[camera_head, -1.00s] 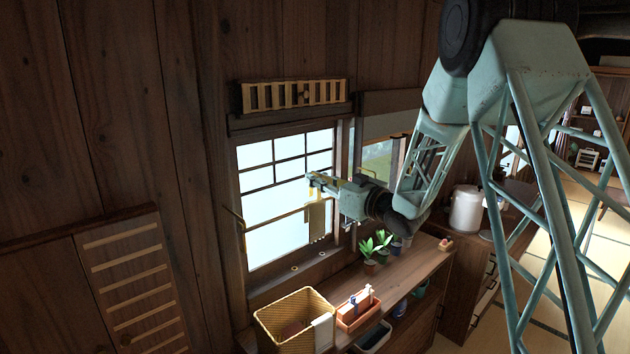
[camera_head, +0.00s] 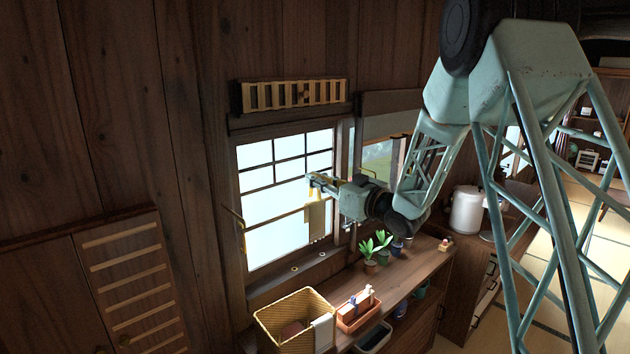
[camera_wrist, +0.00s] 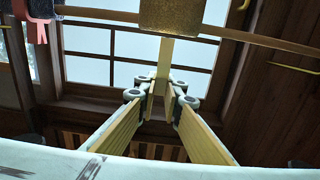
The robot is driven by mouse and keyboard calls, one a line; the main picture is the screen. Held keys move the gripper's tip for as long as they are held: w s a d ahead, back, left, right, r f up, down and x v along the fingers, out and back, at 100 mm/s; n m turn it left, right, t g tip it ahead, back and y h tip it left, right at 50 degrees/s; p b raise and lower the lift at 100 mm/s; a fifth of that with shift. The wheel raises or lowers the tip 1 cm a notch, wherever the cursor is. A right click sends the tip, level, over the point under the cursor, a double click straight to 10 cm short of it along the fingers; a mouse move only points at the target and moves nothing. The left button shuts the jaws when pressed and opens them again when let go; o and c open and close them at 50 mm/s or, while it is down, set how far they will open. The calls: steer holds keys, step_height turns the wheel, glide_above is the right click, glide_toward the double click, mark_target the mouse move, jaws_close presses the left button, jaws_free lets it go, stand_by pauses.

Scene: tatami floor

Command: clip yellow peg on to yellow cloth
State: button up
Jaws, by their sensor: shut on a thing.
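The yellow cloth (camera_head: 316,220) hangs on a thin rod in front of the bright window in the head view. In the wrist view the cloth (camera_wrist: 172,17) is at the top, draped at the rod. My gripper (camera_head: 312,181) is at the rod, just above the cloth. In the wrist view my gripper (camera_wrist: 160,88) is shut on a narrow yellow peg (camera_wrist: 162,62). The peg's far end meets the cloth's edge in the picture. I cannot tell whether its jaws grip the cloth.
The rod (camera_wrist: 235,37) crosses the window. A dark cloth with a pink-red piece (camera_wrist: 37,25) hangs at the wrist view's top left. Below the window are a wicker basket (camera_head: 268,324), a caddy (camera_head: 352,319) and potted plants (camera_head: 382,240) on a counter (camera_head: 420,268).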

mark_target(320, 194)
steer(key=shift+f+b, duration=2.4)
steer(key=shift+b, duration=0.05)
stand_by(3.3)
stand_by(0.3)
steer(key=o, duration=0.7)
steer(key=shift+o, duration=0.2)
steer(key=o, duration=0.5)
steer(key=shift+c, duration=0.2)
steer(key=shift+r, duration=0.2)
